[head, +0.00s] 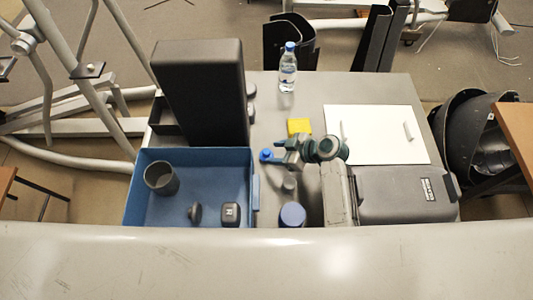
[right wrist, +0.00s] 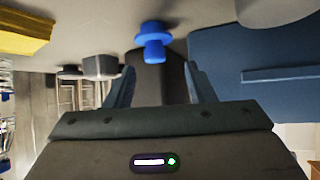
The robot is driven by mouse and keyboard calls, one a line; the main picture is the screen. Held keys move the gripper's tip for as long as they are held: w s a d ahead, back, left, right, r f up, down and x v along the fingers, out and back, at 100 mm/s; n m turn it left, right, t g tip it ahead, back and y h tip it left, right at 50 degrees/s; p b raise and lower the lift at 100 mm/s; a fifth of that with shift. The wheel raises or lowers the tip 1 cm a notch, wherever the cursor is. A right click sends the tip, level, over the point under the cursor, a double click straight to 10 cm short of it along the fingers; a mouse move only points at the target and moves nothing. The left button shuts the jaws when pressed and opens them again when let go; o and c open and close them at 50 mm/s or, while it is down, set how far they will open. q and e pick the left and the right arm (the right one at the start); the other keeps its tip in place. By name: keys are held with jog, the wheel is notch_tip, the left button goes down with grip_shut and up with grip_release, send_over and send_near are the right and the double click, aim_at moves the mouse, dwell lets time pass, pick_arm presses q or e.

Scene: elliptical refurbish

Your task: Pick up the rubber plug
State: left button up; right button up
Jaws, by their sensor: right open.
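A blue mushroom-shaped piece, which looks like the rubber plug (head: 266,155), is on the grey table just right of the blue tray. It also shows in the right wrist view (right wrist: 152,40), with a wide flange and a narrower stem. My right gripper (head: 281,153) comes from the right and points left at it. Its jaws (right wrist: 160,72) are open and empty, with the plug just beyond and between the fingertips. I cannot tell whether they touch it. A dark knob-like piece (head: 194,214) lies in the blue tray (head: 254,180). My left gripper is not in view.
The tray also holds a dark cup (head: 160,178) and a black block marked R (head: 230,213). A yellow block (head: 299,127), a water bottle (head: 288,70), a blue-lidded container (head: 292,214), a white board (head: 376,134) and a grey case (head: 400,197) surround the gripper. A tall black block (head: 200,95) stands behind the tray.

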aim_at(268, 152)
jog(key=shift+x, duration=0.85)
jog(key=shift+w+a+f+p, duration=0.3)
jog(key=shift+a+p, duration=0.1)
jog(key=shift+p, duration=0.15)
jog(key=p+x, duration=0.1)
jog(key=x, duration=0.2)
jog(key=shift+w+d, duration=0.1)
jog(key=shift+w, duration=0.05)
jog(key=shift+w+a+f, duration=0.15)
jog(key=shift+a+f, duration=0.2)
jog(key=shift+f, duration=0.1)
jog(key=c, duration=1)
